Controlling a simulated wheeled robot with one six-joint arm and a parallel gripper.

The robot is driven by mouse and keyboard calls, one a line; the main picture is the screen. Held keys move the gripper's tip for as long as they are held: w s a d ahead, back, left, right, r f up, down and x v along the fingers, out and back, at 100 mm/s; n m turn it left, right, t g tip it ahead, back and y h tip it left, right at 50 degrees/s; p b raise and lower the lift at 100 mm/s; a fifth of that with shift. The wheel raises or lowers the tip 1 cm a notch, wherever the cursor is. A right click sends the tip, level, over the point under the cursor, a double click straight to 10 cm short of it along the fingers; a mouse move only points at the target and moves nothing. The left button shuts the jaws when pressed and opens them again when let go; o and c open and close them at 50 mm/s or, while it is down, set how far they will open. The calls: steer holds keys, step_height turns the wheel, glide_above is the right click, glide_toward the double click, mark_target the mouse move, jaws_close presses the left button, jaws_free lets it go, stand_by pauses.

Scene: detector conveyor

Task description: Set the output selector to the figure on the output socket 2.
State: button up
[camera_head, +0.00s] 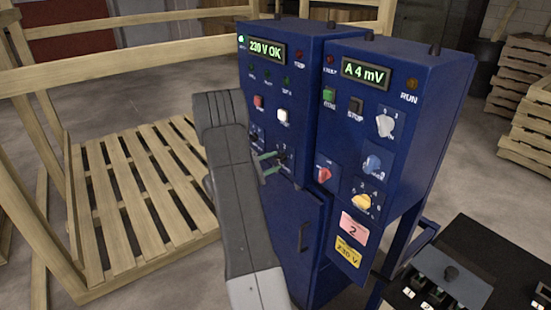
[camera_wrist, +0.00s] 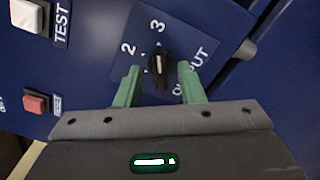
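The output selector (camera_wrist: 160,68) is a black knob with a white mark, on a blue panel in the wrist view. The figures 2 and 3 show around it, and its mark appears to face the 3. In the head view the selector (camera_head: 285,158) is on the left blue cabinet, partly behind my gripper (camera_head: 268,163). My gripper (camera_wrist: 159,75) is open, its green fingers on either side of the knob with gaps showing. A pink card (camera_head: 354,228) with a 2 is on the right cabinet. I cannot tell which part is output socket 2.
A white TEST button (camera_wrist: 29,15) and a red button (camera_wrist: 35,104) are near the selector. A dark box (camera_head: 455,270) with numbered parts stands lower right. A wooden pallet (camera_head: 145,190) lies at left.

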steer(key=shift+x, duration=0.85)
steer(key=c, duration=0.6)
